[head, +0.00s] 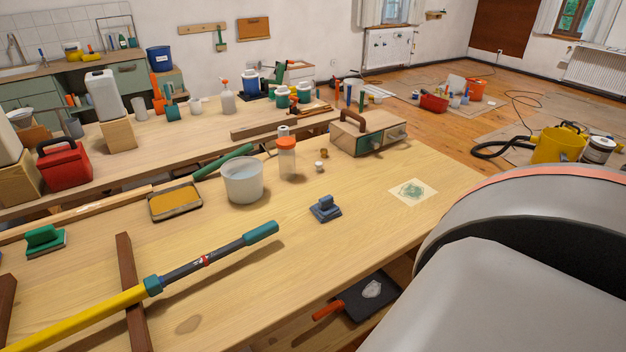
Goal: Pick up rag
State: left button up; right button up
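No rag can be made out with certainty. A pale square (402,199) lies flat on the near wooden table, toward its right end, with a grey-green crumpled-looking patch (413,190) on it that may be cloth. A small whitish crumpled thing (372,289) lies on a dark tray (352,303) below the table's front edge; it is too small to tell what it is. Neither of my grippers shows in the head view, so their states cannot be seen.
The near table (270,290) holds a yellow pole (95,318), a blue hand tool (325,209), a white bucket (243,182), an orange-capped bottle (287,160) and a wooden toolbox (367,134). Bare tabletop surrounds the pale square. My grey-white body part fills the lower right.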

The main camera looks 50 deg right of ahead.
aim_at(325, 210)
jog(key=k+l+u, duration=0.25)
jog(key=l, duration=0.2)
jog(key=k+l+u, duration=0.25)
jog(key=l, duration=0.15)
jog(key=k+l, duration=0.3)
jog(key=k+l+u, duration=0.1)
jog(key=k+l, duration=0.15)
jog(key=l, duration=0.25)
